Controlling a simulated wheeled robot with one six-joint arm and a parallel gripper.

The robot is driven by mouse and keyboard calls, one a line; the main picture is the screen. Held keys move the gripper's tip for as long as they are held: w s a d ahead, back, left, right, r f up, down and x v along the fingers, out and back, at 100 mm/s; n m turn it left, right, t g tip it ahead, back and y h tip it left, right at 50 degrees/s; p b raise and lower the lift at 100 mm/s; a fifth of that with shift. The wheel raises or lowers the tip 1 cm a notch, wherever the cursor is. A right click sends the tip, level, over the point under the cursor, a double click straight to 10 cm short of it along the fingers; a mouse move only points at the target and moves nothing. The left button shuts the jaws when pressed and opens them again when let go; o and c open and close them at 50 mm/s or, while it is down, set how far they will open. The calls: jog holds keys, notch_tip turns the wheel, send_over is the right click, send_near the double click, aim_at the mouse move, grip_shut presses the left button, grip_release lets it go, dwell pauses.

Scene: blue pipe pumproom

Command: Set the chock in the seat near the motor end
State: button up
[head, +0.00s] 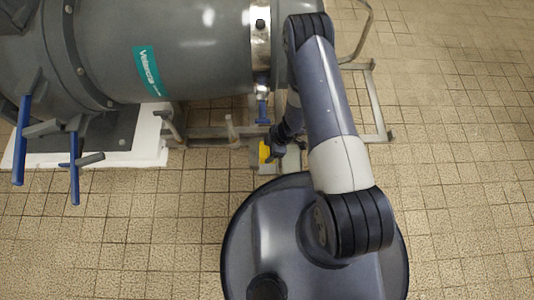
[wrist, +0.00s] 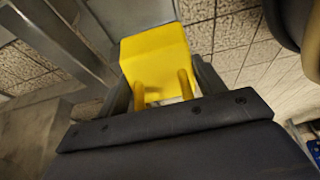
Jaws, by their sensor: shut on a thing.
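The yellow chock (wrist: 158,58) is held between the two dark fingers of my gripper (wrist: 165,82) in the wrist view. It has a flat top face and two prongs pointing back toward my palm. In the head view only a small part of the chock (head: 264,152) shows beside my gripper (head: 272,148), low near the frame under the large grey machine (head: 190,50). A pale grey flat surface (wrist: 145,14) lies just beyond the chock in the wrist view. I cannot tell whether they touch. My arm hides part of this area, and I cannot make out the seat clearly.
A grey metal frame (head: 374,110) runs along the floor under the machine. Two blue-handled levers (head: 22,140) (head: 74,168) stand at the left by a white plinth (head: 150,140). Tiled floor (head: 460,180) is clear at the right.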

jog(key=shift+w+f, duration=0.15)
jog(key=shift+f, duration=0.2)
notch_tip(320, 180, down, 9)
jog(key=b, duration=0.4)
jog(key=shift+f+b, duration=0.15)
jog(key=shift+b, duration=0.15)
jog(key=shift+f, duration=0.1)
jog(key=shift+f+b, duration=0.15)
jog(key=shift+b, duration=0.15)
jog(key=o, duration=1.4)
jog(key=shift+c, duration=0.2)
jog(key=p+v, duration=0.5)
jog(key=v, duration=0.7)
jog(key=shift+r+p, duration=0.25)
jog(key=shift+p, duration=0.05)
jog(key=shift+d, duration=0.1)
